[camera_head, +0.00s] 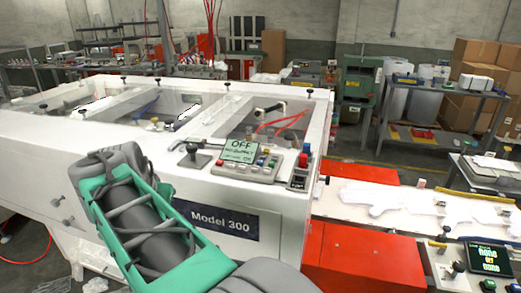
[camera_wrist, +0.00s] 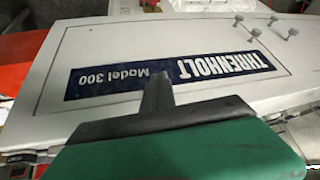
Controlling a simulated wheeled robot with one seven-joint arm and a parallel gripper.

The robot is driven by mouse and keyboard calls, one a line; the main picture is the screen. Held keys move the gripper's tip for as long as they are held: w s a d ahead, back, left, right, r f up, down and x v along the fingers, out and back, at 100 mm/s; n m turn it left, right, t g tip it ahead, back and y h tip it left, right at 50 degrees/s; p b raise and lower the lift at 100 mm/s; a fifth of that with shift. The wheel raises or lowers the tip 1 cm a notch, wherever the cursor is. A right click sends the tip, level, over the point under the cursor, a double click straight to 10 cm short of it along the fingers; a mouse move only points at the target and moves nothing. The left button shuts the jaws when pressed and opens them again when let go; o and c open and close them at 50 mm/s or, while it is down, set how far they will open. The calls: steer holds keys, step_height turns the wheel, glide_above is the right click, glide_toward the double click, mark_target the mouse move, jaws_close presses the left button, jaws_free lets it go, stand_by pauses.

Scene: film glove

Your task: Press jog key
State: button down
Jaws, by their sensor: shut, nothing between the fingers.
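The control panel (camera_head: 247,172) sits on the top front edge of the white machine. It has a lit display (camera_head: 240,150) reading OFF, a black knob (camera_head: 192,152) at its left and several small coloured keys (camera_head: 268,161) at its right. I cannot read which key is the jog key. A small box (camera_head: 299,178) with coloured buttons stands right of the panel. My gripper (camera_wrist: 157,78) is shut and empty in the wrist view, in front of the machine's front face. I cannot make out its fingertips in the head view. The panel keys are not recognizable in the wrist view.
The white machine's front bears a dark Model 300 plate (camera_head: 215,220), upside down in the wrist view (camera_wrist: 170,72). Small knobs (camera_wrist: 265,28) stick out of that face. A red cabinet (camera_head: 365,255) and a conveyor with white gloves (camera_head: 375,195) stand to the right.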

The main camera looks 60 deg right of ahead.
steer(key=s+d+r+m+g+h+p, duration=0.1)
steer(key=s+d+r+m+p, duration=0.2)
steer(key=d+r, duration=0.35)
steer(key=s+d+r+m+g+h+p, duration=0.1)
steer(key=s+d+r+m+g+h, duration=0.15)
steer(key=d+r+m, duration=0.45)
step_height(320, 180, up, 4)
steer(key=r+m+g+p, duration=0.1)
steer(key=m+g+p, duration=0.15)
steer(key=m, duration=0.45)
glide_above(258, 162)
steer(key=shift+a+f, duration=0.1)
steer(key=shift+f, duration=0.2)
steer(key=shift+f+n+b, duration=0.1)
steer(key=shift+n+b, duration=0.2)
step_height(258, 162, down, 9)
steer(key=b, duration=0.7)
steer(key=shift+r, duration=0.2)
steer(key=shift+f+b, duration=0.1)
steer(key=shift+b, duration=0.2)
steer(key=shift+f+b, duration=0.3)
steer(key=shift+b, duration=0.1)
